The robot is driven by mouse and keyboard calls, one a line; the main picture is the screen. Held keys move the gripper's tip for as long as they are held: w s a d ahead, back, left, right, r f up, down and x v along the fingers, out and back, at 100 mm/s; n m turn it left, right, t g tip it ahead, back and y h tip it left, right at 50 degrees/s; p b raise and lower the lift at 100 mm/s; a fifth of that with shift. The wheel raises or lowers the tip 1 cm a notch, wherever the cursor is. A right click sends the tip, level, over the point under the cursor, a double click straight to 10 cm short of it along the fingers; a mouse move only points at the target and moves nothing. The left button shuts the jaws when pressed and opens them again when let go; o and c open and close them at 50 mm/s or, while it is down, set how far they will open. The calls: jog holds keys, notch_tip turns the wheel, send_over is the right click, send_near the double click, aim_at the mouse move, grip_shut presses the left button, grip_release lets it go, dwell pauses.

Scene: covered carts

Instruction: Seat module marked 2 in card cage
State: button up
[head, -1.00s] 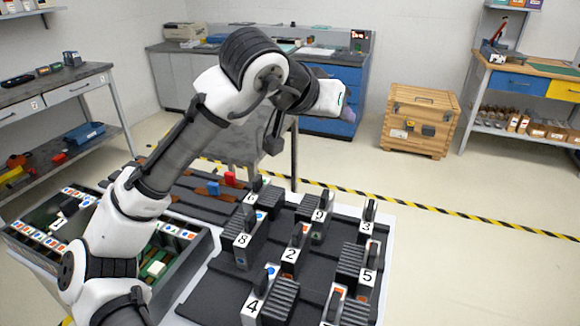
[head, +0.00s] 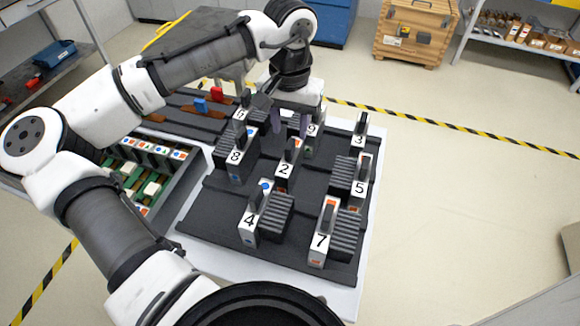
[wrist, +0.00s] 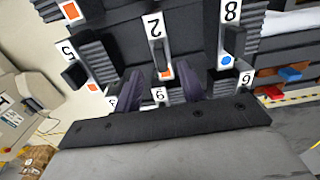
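The module marked 2 (head: 284,170) stands upright on the dark rack, its white face and dark handle showing. In the wrist view its face (wrist: 155,27) has an orange mark and lies ahead of my fingertips. My gripper (head: 290,120) is open and points down behind module 2, close to module 9 (head: 312,130). Nothing shows held between its purple fingers (wrist: 160,85) in the wrist view. The card cage appears to be the dark-walled box (head: 190,182) at the left, with green boards and marked modules inside. My arm hides part of it.
Modules 8 (head: 236,157), 4 (head: 250,220), 7 (head: 321,242), 5 (head: 360,187) and 3 (head: 360,140) stand around module 2. Red (head: 217,94) and blue (head: 201,104) blocks sit on strips behind the cage. Floor is clear to the right.

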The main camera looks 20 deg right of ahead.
aim_at(290, 143)
jog(key=shift+w+f+p, duration=0.15)
jog(key=shift+f+p, duration=0.6)
jog(key=shift+f, duration=1.9)
grip_shut()
jog(key=shift+r, duration=0.1)
